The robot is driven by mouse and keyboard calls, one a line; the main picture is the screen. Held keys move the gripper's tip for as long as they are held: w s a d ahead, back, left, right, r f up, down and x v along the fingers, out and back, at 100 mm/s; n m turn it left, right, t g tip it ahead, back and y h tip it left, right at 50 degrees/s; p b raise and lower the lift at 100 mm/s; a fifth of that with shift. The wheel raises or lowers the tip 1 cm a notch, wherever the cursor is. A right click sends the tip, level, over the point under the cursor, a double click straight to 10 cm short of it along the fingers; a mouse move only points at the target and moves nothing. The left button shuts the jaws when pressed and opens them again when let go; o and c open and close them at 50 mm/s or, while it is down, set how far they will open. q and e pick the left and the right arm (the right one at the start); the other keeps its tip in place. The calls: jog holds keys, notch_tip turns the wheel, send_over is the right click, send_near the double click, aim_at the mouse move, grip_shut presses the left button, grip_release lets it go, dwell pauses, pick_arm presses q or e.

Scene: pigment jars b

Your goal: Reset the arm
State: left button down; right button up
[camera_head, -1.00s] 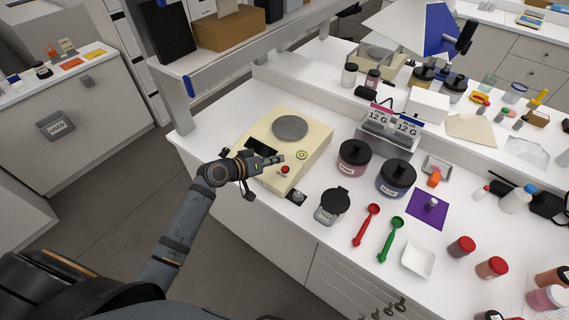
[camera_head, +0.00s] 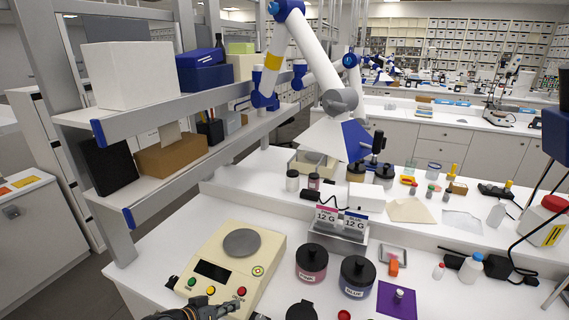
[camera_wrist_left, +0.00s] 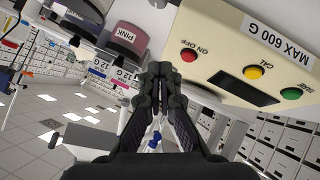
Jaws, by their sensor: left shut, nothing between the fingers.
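My left gripper (camera_head: 232,307) shows only in part at the bottom edge of the head view, just in front of the cream scale (camera_head: 262,262). In the left wrist view its fingers (camera_wrist_left: 160,72) are together, with nothing between them. The scale (camera_wrist_left: 215,45) shows there upside down, with its red, yellow and green buttons and dark display beside the fingers. I cannot tell the exact gap between fingers and scale. My right gripper is not in view.
The pink jar (camera_head: 311,262) and blue jar (camera_head: 357,275) stand right of the scale. Behind them is a stand with two 12 G labels (camera_head: 340,222). A purple mat (camera_head: 398,300) lies at right. A shelf (camera_head: 150,190) overhangs the left side.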

pick_arm(q)
jog(key=s+a+f+g+y, duration=0.1)
jog(key=s+a+g+y, duration=0.25)
jog(key=s, duration=0.65)
jog(key=s+a+g+y, duration=0.2)
jog(key=s+a+y, duration=0.2)
jog(key=s, duration=0.6)
notch_tip(320, 180, down, 31)
jog(key=s+a+b, duration=0.2)
jog(key=a+b, duration=0.1)
jog(key=b, duration=0.2)
jog(key=s+f+g+b, duration=0.2)
jog(key=s+f+b, duration=0.1)
jog(key=s+f, duration=1.6)
jog(key=shift+a+f, duration=0.45)
jog(key=shift+f, duration=0.35)
